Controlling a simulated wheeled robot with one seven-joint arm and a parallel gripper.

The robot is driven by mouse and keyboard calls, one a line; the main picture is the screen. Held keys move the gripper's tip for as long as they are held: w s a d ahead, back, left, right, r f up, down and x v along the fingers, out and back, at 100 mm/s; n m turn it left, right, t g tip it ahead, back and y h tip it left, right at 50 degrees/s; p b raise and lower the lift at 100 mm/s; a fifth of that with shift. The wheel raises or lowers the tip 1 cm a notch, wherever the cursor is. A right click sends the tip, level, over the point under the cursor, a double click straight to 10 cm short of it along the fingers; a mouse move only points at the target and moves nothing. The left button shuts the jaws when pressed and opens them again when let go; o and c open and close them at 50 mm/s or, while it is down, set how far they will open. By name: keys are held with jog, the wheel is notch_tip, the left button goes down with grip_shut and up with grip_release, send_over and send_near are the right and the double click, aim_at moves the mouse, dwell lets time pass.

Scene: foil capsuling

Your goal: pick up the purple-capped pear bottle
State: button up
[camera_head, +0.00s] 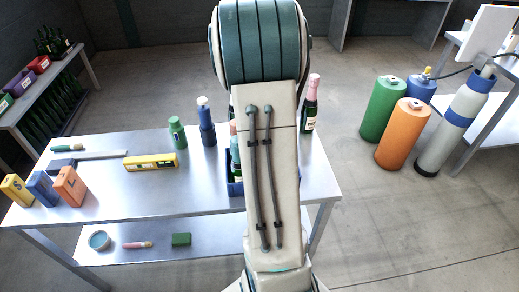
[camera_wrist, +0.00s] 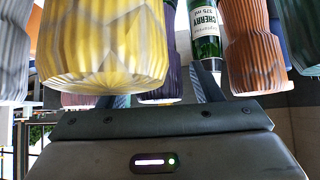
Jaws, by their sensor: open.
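In the wrist view, a dark purple ribbed piece (camera_wrist: 173,80) shows between and beyond the fingers of my gripper (camera_wrist: 163,93). The yellow ribbed piece in front hides much of it. It looks like the purple cap; I cannot read a pear label on its bottle. My gripper is open, and I see nothing clamped in it. In the head view my own arm hides the gripper and most of the blue crate (camera_head: 236,188), where a green bottle (camera_head: 235,158) partly shows. I cannot make out the purple-capped bottle there.
Close around the gripper are a yellow ribbed piece (camera_wrist: 103,45), a copper one (camera_wrist: 250,50), a grey one (camera_wrist: 14,55) and a green cherry bottle (camera_wrist: 206,35). A pink-topped bottle (camera_head: 310,105) and a blue bottle (camera_head: 207,128) stand on the metal table (camera_head: 110,200).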

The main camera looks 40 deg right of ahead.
grip_shut()
jog(key=shift+r, duration=0.15)
